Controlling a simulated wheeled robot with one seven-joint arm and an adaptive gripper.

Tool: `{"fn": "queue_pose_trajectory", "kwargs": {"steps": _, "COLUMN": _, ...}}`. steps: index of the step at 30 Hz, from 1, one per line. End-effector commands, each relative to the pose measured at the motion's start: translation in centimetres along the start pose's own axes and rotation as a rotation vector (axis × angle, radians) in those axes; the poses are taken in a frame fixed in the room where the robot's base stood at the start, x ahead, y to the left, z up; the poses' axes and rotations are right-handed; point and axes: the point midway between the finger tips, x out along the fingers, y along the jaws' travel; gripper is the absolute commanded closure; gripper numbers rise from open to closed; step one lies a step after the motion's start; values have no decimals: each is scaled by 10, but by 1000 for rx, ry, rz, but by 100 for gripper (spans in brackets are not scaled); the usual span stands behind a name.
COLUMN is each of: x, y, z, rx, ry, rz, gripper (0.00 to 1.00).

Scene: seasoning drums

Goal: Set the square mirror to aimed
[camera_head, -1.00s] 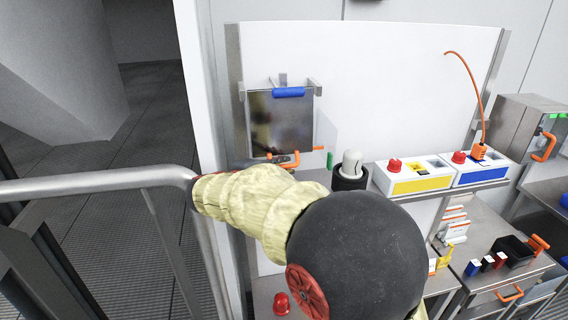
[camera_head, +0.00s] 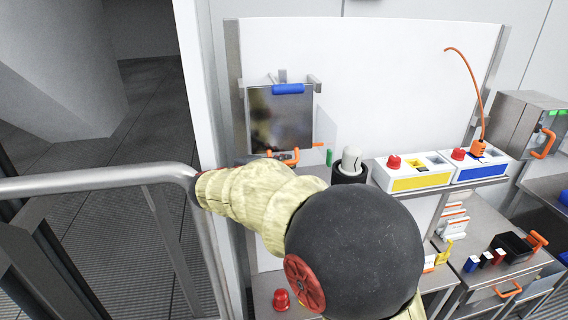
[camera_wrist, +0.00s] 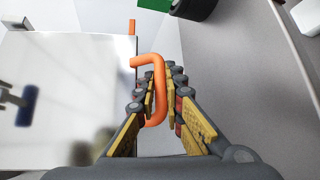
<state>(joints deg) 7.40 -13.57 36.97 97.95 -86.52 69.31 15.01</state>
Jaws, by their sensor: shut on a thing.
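The square mirror (camera_head: 281,122) hangs on the white back panel, with a blue grip (camera_head: 288,89) at its top edge and an orange handle (camera_head: 283,157) at its bottom edge. In the wrist view the mirror (camera_wrist: 60,80) fills the left side, and its orange handle (camera_wrist: 157,88) stands out between my fingers. My gripper (camera_wrist: 163,95) is shut on the orange handle, with a finger on either side of it. In the head view my arm hides most of the gripper below the mirror.
A dark cylinder with a white top (camera_head: 350,165) stands close right of my arm. Yellow (camera_head: 413,176) and blue (camera_head: 480,167) boxes with red buttons sit on the shelf to the right. A metal railing (camera_head: 100,184) runs along the left. A red knob (camera_head: 281,300) is below.

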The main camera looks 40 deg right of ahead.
Motion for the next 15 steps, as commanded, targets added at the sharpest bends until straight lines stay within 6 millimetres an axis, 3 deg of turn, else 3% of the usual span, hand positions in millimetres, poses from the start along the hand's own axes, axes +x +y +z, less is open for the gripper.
{"fn": "queue_pose_trajectory", "kwargs": {"steps": 11, "x": 0, "y": 0, "z": 0, "rx": -2, "ry": 0, "rz": 0, "gripper": 100}}
{"fn": "queue_pose_trajectory", "kwargs": {"steps": 15, "x": -8, "y": 3, "z": 8, "rx": -36, "ry": -1, "rz": -32, "gripper": 100}}
